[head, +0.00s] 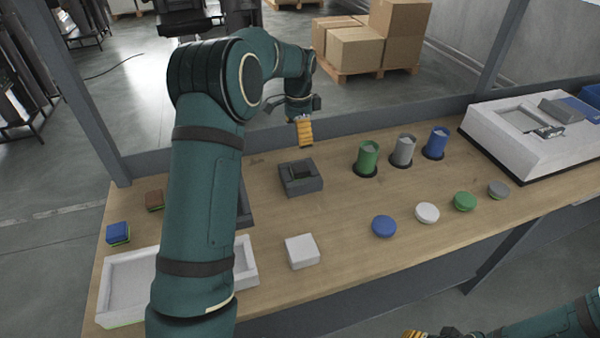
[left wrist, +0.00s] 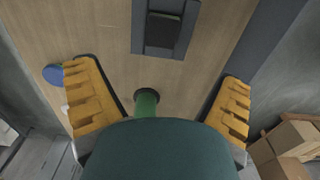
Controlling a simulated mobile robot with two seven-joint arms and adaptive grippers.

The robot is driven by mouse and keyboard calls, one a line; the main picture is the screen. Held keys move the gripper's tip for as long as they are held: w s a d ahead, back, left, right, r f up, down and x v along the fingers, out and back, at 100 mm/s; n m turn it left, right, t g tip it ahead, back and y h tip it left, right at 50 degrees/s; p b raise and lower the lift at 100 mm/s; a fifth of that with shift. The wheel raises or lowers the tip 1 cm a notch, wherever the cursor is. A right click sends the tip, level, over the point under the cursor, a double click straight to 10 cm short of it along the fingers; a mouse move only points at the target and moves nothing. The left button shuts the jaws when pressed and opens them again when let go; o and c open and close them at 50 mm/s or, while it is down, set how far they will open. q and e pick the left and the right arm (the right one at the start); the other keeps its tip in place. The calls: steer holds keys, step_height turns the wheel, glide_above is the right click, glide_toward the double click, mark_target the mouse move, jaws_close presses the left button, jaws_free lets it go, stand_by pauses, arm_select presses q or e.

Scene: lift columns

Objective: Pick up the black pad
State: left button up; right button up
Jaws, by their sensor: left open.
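The black pad (head: 301,173) sits in a dark grey square holder (head: 288,187) on the wooden table, left of the green cylinder. In the left wrist view the black pad (left wrist: 163,30) shows at the top middle, inside the grey holder (left wrist: 138,30). My left gripper (head: 304,132) hangs above the table, behind the holder and apart from it. Its yellow fingers are spread wide and empty in the left wrist view (left wrist: 158,78). My right gripper (head: 418,334) barely shows at the bottom edge; its jaw opening is cut off.
Green (head: 368,155), grey (head: 403,150) and blue (head: 436,142) cylinders stand right of the holder. Several round discs lie nearer the front. A white block (head: 301,251) and a white tray (head: 120,290) are at front left. A white machine (head: 520,140) stands at right.

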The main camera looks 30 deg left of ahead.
arm_select(q)
glide_above(300, 166)
steer(key=f, duration=0.5)
steer(key=s+f, duration=0.1)
steer(key=f, duration=0.1)
steer(key=shift+f+b, duration=0.2)
steer(key=shift+b, duration=0.2)
steer(key=shift+w+f+b, duration=0.2)
steer(key=shift+f+b, duration=0.05)
steer(key=shift+f, duration=1.35)
steer(key=shift+w+f+b, duration=0.2)
steer(key=shift+f, duration=1.35)
steer(key=c, duration=1.2)
